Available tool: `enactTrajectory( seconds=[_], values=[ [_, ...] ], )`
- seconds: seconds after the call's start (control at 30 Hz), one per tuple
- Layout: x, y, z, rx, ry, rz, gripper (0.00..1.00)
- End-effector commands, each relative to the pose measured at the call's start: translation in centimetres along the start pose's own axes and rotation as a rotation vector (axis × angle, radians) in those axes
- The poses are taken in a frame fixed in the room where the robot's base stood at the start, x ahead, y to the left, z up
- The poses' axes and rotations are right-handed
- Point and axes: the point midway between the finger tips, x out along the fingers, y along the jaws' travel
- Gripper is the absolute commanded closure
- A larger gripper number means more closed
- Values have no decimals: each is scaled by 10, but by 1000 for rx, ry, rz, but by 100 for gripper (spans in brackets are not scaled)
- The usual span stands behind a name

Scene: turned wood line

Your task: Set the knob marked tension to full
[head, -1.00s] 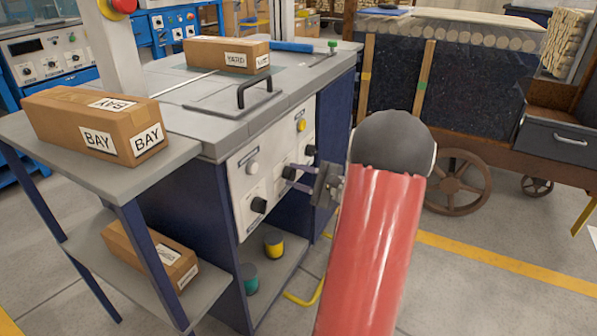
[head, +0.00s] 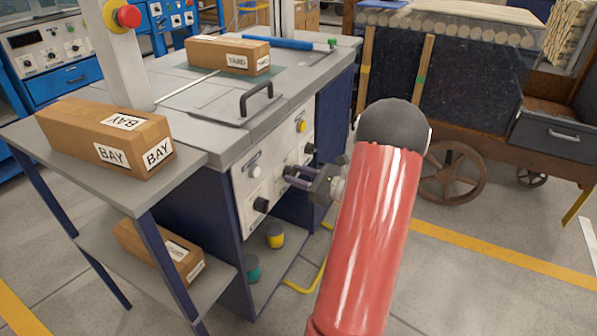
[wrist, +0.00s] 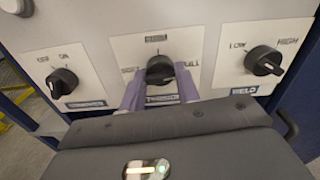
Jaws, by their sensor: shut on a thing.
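The black middle knob (wrist: 160,70) sits on a white plate of the machine's front panel in the wrist view. Its scale has a word at the left, one above and one at the right that seems to end in "ULL". The label below it is partly hidden by my fingers, so I cannot read it surely. My gripper (wrist: 159,84) is shut on this knob, one purple finger on each side. The knob's pointer direction is unclear. In the head view my gripper (head: 296,174) reaches the panel from the right, and the knob is mostly hidden.
In the wrist view, a left knob (wrist: 62,82) with an off/on scale and a right knob (wrist: 263,60) marked low and high flank my fingers. In the head view, a black handle (head: 258,98) and a cardboard box (head: 228,56) are on the machine top. A cart (head: 440,85) stands behind.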

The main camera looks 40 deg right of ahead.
Motion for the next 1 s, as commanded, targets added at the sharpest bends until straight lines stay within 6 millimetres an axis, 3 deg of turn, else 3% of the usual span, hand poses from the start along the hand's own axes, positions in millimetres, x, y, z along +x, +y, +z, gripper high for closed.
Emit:
enactTrajectory(
  seconds=[0.33,0.8,0.83,1.0],
  values=[
    [0,0,-1,115,3,0,91],
    [-1,0,-2,129,3,0,91],
    [-1,0,-2,129,3,-1,67],
    [0,0,-1,127,2,0,46]
  ],
)
